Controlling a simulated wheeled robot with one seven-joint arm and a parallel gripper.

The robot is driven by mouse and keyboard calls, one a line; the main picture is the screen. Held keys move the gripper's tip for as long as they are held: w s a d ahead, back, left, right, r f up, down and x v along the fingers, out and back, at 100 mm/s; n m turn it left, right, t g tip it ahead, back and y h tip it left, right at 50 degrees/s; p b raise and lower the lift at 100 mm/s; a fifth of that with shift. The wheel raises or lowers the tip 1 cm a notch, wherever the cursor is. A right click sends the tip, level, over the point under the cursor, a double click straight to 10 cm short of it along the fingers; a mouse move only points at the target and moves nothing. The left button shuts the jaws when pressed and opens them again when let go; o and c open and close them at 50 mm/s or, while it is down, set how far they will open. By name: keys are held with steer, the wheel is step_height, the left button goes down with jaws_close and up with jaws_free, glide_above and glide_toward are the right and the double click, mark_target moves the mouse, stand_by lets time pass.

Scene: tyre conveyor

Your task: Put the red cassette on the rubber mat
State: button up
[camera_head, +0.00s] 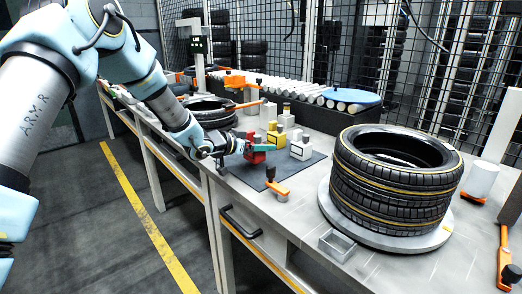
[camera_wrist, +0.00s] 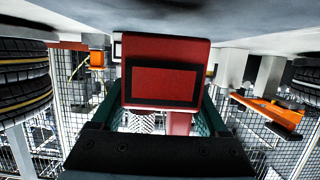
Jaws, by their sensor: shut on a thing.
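The red cassette (camera_head: 253,157) is in my gripper (camera_head: 258,148), at the left part of the dark rubber mat (camera_head: 285,170) in the head view. In the wrist view the red cassette (camera_wrist: 165,55) fills the middle, with a dark rectangular panel facing the camera. The teal fingers (camera_wrist: 165,110) stand on either side of it, shut on it. I cannot tell whether its lower side touches the mat. The gripper partly hides it in the head view.
Stacked tyres (camera_head: 395,190) stand on a round plate at right. A small metal tray (camera_head: 337,246) lies at the front edge.

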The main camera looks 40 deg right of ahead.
steer(key=shift+f, duration=1)
steer(key=o, duration=1.4)
steer(key=shift+f, duration=0.15)
steer(key=shift+a+r, duration=0.1)
steer(key=shift+r, duration=0.1)
steer(key=b+v, duration=0.1)
steer(key=v, duration=1)
steer(key=shift+a+r, duration=0.1)
steer(key=shift+a, duration=0.3)
